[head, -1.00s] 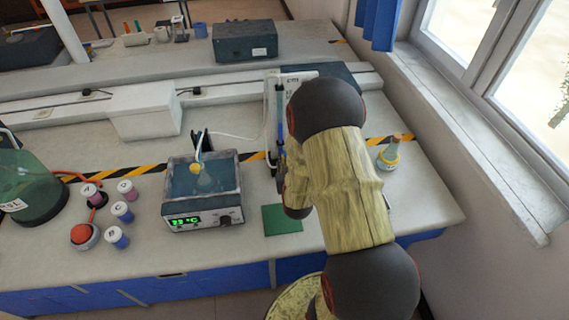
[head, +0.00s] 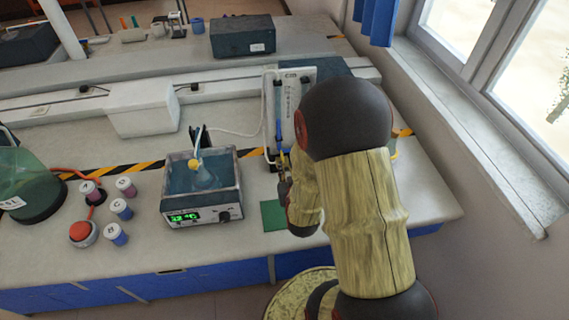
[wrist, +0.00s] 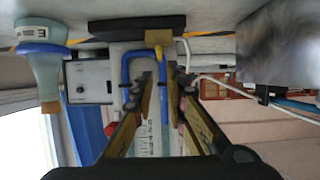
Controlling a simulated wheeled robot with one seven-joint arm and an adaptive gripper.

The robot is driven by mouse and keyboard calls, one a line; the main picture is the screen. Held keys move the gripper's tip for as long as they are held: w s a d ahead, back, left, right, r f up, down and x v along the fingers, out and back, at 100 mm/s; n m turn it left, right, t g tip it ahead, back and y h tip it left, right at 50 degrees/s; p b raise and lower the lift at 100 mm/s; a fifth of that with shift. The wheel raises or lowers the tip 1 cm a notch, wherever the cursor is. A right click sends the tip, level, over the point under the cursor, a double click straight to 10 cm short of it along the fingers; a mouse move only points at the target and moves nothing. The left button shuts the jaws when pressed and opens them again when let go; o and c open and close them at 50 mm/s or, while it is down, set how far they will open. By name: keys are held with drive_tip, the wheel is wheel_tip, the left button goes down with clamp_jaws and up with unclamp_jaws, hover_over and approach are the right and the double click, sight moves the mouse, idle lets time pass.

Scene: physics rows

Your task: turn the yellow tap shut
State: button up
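The yellow tap (wrist: 158,38) shows in the wrist view just beyond my fingertips, close to bent blue tubing (wrist: 128,62). In the head view a small yellow piece (head: 284,160) shows at the foot of the upright apparatus, just above my gripper (head: 283,186); my arm hides part of that area. In the wrist view the two fingers of my gripper (wrist: 157,78) stand apart with a gap between them, pointing toward the tap. Part of the tap lies in line with this gap. I cannot tell whether a finger touches it.
A white panel (head: 299,90) stands behind.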

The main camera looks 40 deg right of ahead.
drive_tip(key=v, duration=0.3)
idle(0.6)
drive_tip(key=w+a+r+n+g+y, duration=0.25)
drive_tip(key=a+r+n+y, duration=0.2)
drive_tip(key=a+r, duration=0.95)
drive_tip(key=s+a+r+n+g+y, duration=0.1)
drive_tip(key=s+a+r, duration=0.3)
drive_tip(key=s, duration=0.3)
drive_tip(key=s+a+r+n+g+y, duration=0.1)
drive_tip(key=s+a+r, duration=0.3)
drive_tip(key=s, duration=0.4)
drive_tip(key=shift+a+r+g+y, duration=0.3)
drive_tip(key=shift+r+g+y, duration=0.05)
drive_tip(key=shift+r+g, duration=0.45)
